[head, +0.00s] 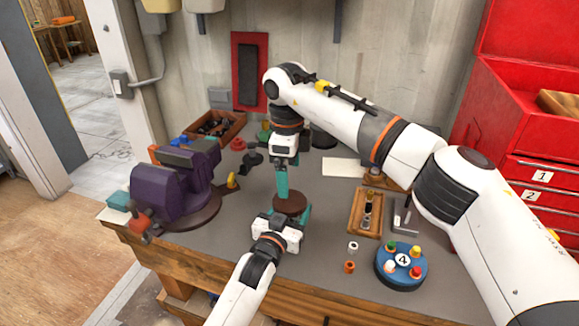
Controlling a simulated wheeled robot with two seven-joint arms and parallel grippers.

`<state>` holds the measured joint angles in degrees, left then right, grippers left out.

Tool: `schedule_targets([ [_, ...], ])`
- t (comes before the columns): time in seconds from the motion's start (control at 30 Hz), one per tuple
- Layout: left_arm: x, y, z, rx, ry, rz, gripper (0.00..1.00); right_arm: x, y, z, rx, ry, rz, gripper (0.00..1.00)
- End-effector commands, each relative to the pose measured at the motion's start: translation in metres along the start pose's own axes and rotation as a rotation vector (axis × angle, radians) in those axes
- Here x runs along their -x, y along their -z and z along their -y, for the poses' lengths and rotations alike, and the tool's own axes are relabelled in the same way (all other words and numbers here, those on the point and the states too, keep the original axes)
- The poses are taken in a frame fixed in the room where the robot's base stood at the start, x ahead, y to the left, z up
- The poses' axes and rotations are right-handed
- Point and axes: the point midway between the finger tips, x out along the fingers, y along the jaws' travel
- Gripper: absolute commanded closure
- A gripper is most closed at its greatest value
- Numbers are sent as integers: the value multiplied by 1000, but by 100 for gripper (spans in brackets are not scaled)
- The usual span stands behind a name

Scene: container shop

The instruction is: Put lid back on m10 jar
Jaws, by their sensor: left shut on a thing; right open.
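My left gripper (280,218), the lower one, is shut on a brown round thing (290,203) near the front of the bench. It is flat-topped. I cannot tell whether it is the loose lid or the top of the m10 jar, as the part below is hidden by the gripper. My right gripper (282,192) comes down from above, open, with its teal fingers pointing straight down. Its tips are at or just above the far edge of the brown top. I cannot tell whether they touch it. No m10 label is readable.
A purple vise (180,185) stands at left. A wooden tray (352,229) with small bottles, a metal bracket (405,216) and a blue turntable (383,279) with coloured knobs are at right. Small white (353,246) and orange (349,267) pieces lie near the front. A red cabinet (500,120) is beyond.

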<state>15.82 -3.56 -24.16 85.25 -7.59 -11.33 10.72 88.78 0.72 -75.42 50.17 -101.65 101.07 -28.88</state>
Motion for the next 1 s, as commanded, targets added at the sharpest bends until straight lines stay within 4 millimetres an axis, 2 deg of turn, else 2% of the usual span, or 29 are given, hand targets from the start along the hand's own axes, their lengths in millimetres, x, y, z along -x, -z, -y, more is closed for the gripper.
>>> schedule_targets([
  [0.2, 0, 0, 0, 0, 0, 1, 100, 4, -1, -1, 428, 4, -15, 8],
  [0.4, 0, 0, 0, 0, 0, 1, 100, 7, -1, 0, 649, 5, -24, 8],
  [0.83, 0, 0, 0, 0, 0, 1, 100, 7, -1, 0, 700, 5, -26, 8],
  [1.0, 0, 0, 0, 0, 0, 1, 100, -5, -1, 0, 698, 6, -25, 8],
])
